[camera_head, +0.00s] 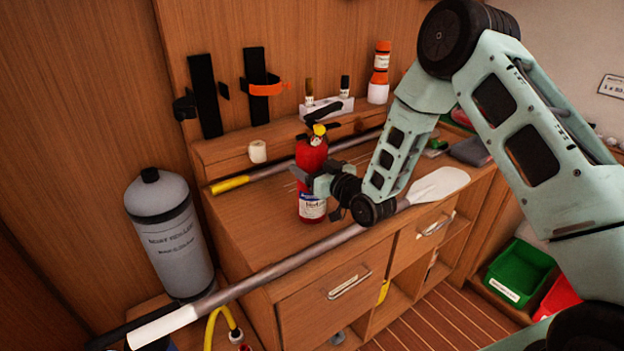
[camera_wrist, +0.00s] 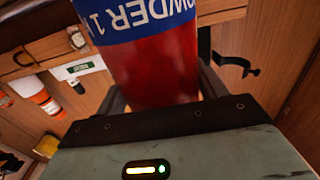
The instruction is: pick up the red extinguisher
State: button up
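The red extinguisher (camera_head: 311,157) stands upright on the wooden cabinet top (camera_head: 250,222), with a black handle and a yellow part at its top and a white label low on its body. My gripper (camera_head: 306,178) is at the middle of its body, coming from the right. In the wrist view the red body (camera_wrist: 160,70) with a blue and white label fills the space between my fingers (camera_wrist: 160,95). A dark finger shows on each side of it. The finger pads are mostly hidden, so I cannot tell whether they press on the body.
A long paddle (camera_head: 285,262) lies along the cabinet's front edge, under my wrist. A yellow-ended pole (camera_head: 240,182) lies behind the extinguisher. A white roll (camera_head: 257,151) and orange bottles (camera_head: 380,72) stand at the back. A grey cylinder (camera_head: 170,235) stands left of the cabinet.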

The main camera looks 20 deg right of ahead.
jog(key=c, duration=1)
jog(key=shift+w+r, duration=0.1)
jog(key=shift+r, duration=0.15)
grip_shut()
